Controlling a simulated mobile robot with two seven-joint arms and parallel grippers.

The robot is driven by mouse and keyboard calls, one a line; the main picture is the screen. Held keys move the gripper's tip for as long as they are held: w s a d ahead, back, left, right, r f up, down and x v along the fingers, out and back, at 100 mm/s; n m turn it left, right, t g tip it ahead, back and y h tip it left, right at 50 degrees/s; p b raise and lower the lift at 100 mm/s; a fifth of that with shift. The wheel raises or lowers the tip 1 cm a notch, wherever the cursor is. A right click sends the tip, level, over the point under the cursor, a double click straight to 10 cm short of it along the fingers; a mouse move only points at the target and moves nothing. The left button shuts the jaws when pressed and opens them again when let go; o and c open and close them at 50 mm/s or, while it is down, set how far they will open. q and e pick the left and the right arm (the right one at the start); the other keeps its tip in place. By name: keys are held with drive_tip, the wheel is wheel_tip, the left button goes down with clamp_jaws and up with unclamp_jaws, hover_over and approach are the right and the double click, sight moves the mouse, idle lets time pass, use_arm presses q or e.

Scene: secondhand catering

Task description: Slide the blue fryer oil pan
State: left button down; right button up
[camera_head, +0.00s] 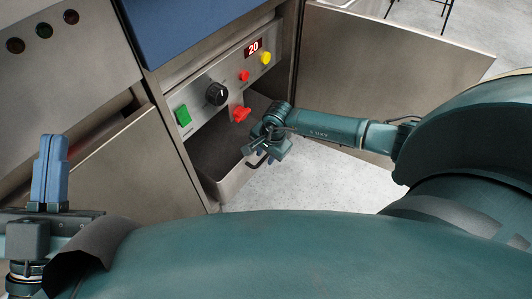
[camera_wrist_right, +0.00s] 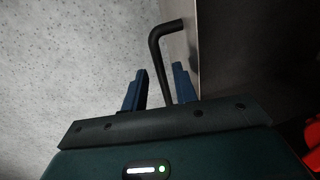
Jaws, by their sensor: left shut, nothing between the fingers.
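The blue fryer (camera_head: 185,28) has a blue top and a steel control panel. Below the panel, in the open cabinet, sits its grey metal oil pan (camera_head: 232,182), with its front end at the opening. The pan's dark bent handle (camera_wrist_right: 166,62) runs between the two blue fingers of my right gripper (camera_wrist_right: 158,88) in the right wrist view, with gaps showing beside it. In the head view the right gripper (camera_head: 266,156) is at the pan's front, partly hiding the handle. My left gripper (camera_head: 49,170) is shut and empty, pointing up at the far left, away from the pan.
An open steel door (camera_head: 400,75) stands to the right of the cabinet, behind my right arm. Another steel door panel (camera_head: 140,165) is left of the pan. A red valve handle (camera_head: 240,114) sits above the pan. Grey floor (camera_head: 315,185) in front is clear.

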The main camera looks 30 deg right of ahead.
drive_tip(key=shift+o, duration=0.3)
